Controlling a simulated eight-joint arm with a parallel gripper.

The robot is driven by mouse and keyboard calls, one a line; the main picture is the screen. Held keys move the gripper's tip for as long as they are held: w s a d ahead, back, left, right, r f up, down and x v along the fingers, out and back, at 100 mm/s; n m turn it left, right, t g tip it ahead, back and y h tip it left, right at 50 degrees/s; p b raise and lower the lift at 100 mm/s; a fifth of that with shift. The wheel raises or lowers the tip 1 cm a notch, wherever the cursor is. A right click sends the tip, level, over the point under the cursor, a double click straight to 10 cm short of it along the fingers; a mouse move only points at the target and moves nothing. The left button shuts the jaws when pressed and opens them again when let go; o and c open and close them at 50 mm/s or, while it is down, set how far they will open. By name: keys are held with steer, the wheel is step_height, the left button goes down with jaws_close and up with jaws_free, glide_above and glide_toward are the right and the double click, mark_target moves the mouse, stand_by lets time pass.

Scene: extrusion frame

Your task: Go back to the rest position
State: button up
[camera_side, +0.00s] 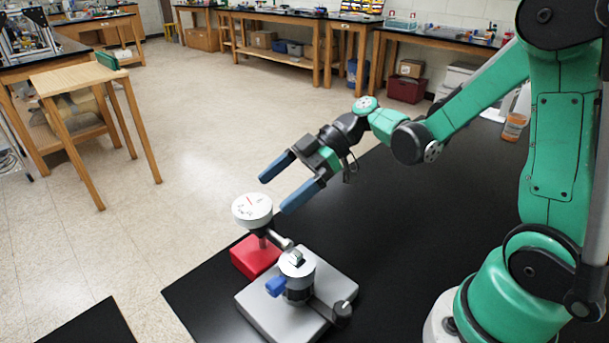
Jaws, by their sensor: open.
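My gripper (281,187) is open, its two blue fingers spread apart with nothing between them. It hangs in the air above the work, at the end of my outstretched green arm. In the picture its lower finger shows just right of a round white dial gauge (252,209); I cannot tell the exact gap between them. The gauge stands above a red block (255,257). Beside it a grey base plate (261,309) carries a dark cylinder with a light top (297,264), a blue knob (276,286) and a black knob (342,311).
The black table top (420,232) is bare to the right of the plate, as far as my base. The table's left edge drops to open floor. A wooden stool (75,76) and benches are farther off.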

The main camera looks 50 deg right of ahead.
steer(key=shift+s+a+m+h, duration=0.15)
steer(key=shift+s+m+h, duration=0.2)
steer(key=shift+m+h, duration=0.55)
steer(key=s+d+r+m+t+h, duration=0.1)
steer(key=s+d+m+t+h, duration=0.2)
steer(key=m+h, duration=0.7)
steer(key=shift+s+d+r+m+t, duration=0.3)
steer(key=shift+s+d+m, duration=0.55)
steer(key=shift+d, duration=0.4)
stand_by(0.5)
